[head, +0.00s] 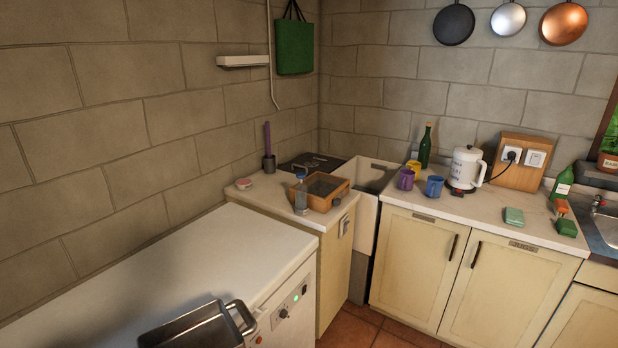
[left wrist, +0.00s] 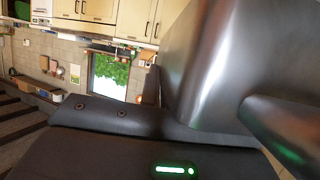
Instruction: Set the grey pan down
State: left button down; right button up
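The grey pan (head: 195,328), a deep rectangular metal pan with a loop handle on its right end, shows at the bottom edge of the head view. It is over the white worktop (head: 150,270), with a dark shadow beside it; its near part is cut off, and its underside is hidden. In the left wrist view the pan's shiny grey wall (left wrist: 215,65) fills the right side, right against my left gripper (left wrist: 150,128). That gripper looks shut on the pan; its fingertips are hidden. My right gripper is in neither view.
The white top is bare to the left of and beyond the pan. Past it, a lower counter holds a wooden box (head: 323,191), a bottle (head: 301,192) and a pink-lidded tin (head: 243,183). Mugs (head: 434,186) and a kettle (head: 465,168) stand farther right. A stone wall (head: 110,130) borders the left.

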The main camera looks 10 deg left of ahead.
pick_arm(q)
jog(key=shift+m+g+h, duration=0.6)
jog(key=shift+m, duration=0.1)
jog(key=shift+w+d+r+b, duration=0.2)
jog(key=shift+w+d+r, duration=0.5)
jog(key=shift+r, duration=0.25)
jog(key=shift+w+d+r+b, duration=0.2)
jog(key=shift+w+d+r, duration=0.4)
jog(key=shift+d+r, duration=0.25)
jog(key=shift+w+d+r+b, duration=0.2)
jog(key=shift+w+d+r, duration=0.45)
jog(key=shift+r, duration=0.35)
